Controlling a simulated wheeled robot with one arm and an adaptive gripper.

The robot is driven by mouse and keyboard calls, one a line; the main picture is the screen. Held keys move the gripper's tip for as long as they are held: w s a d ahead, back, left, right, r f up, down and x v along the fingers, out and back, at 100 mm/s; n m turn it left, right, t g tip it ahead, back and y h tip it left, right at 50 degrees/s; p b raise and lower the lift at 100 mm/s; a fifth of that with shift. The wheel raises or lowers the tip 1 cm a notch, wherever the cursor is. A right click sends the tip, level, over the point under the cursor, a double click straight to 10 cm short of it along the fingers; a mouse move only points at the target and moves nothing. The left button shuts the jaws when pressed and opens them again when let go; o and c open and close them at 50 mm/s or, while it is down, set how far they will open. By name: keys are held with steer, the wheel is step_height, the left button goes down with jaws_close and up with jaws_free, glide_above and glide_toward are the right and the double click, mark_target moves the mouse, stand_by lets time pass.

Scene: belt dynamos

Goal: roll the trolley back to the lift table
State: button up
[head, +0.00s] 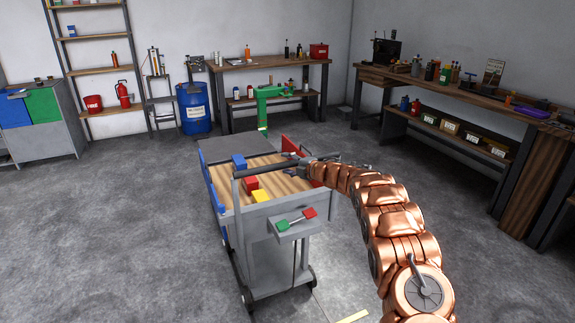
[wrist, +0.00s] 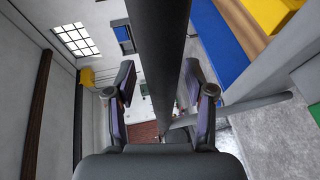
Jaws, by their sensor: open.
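The trolley (head: 270,220) stands on the floor at the centre of the head view, with a wooden top, a dark push bar (head: 262,170) and small coloured blocks on it. My gripper (head: 308,162) is at the right part of that bar. In the wrist view my gripper (wrist: 160,95) is open, with one finger on each side of the dark bar (wrist: 163,60); I cannot tell if either touches it. A flat grey surface (head: 222,149) shows just beyond the trolley; I cannot tell if it is the lift table.
A green machine (head: 268,97) stands beyond the trolley. A blue drum (head: 194,108), a back workbench (head: 265,62) and a shelf rack line the far wall. A long workbench (head: 450,90) runs along the right. Floor (head: 110,220) left of the trolley is clear.

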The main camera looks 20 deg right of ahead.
steer(key=shift+s, duration=0.1)
steer(key=shift+s+d, duration=0.3)
steer(key=shift+s, duration=0.15)
steer(key=v, duration=1.1)
steer(key=shift+w+r, duration=0.1)
